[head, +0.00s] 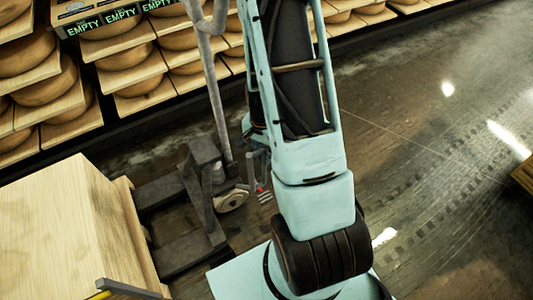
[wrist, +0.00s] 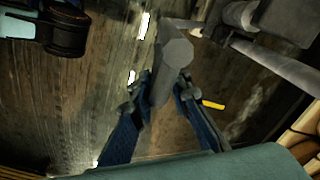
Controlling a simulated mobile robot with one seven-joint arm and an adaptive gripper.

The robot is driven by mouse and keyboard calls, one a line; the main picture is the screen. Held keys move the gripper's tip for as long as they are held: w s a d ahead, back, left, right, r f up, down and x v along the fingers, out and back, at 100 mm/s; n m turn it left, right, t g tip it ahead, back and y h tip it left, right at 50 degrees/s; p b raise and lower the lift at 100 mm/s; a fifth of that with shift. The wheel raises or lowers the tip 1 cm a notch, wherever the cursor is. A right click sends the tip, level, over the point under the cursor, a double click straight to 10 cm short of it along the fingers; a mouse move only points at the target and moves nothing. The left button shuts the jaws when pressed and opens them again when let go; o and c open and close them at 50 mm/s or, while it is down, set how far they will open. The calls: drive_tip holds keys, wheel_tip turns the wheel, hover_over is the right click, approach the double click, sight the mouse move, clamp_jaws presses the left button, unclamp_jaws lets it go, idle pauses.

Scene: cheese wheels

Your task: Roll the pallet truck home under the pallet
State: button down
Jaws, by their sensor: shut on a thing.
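The grey pallet truck (head: 200,170) stands on the floor left of my arm in the head view, its upright pole rising to a curved handle. Its two dark forks (head: 160,195) run left to the pale wooden load (head: 60,215). The fork ends are hidden there, so I cannot tell how far they go under. The pallet beneath the load is not clearly seen. In the wrist view my gripper (wrist: 160,92) has its blue fingers on either side of a grey handle bar (wrist: 172,60) and is shut on it. My arm hides the gripper in the head view.
Shelves of cheese wheels on boards (head: 130,75) line the back, with "EMPTY" labels (head: 120,14) at upper left. The dark, shiny floor (head: 430,160) right of my arm is open. A wooden edge (head: 523,172) shows at far right.

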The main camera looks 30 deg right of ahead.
drive_tip(key=s+a+p, duration=0.1)
drive_tip(key=a+p, duration=0.2)
drive_tip(key=a, duration=1.8)
drive_tip(key=shift+s+a+f, duration=0.15)
drive_tip(key=shift+s+a, duration=0.25)
drive_tip(key=c, duration=2)
unclamp_jaws()
drive_tip(key=shift+a, duration=0.1)
drive_tip(key=shift+o, duration=0.2)
drive_tip(key=shift+w, duration=0.2)
wheel_tip(320, 180, up, 12)
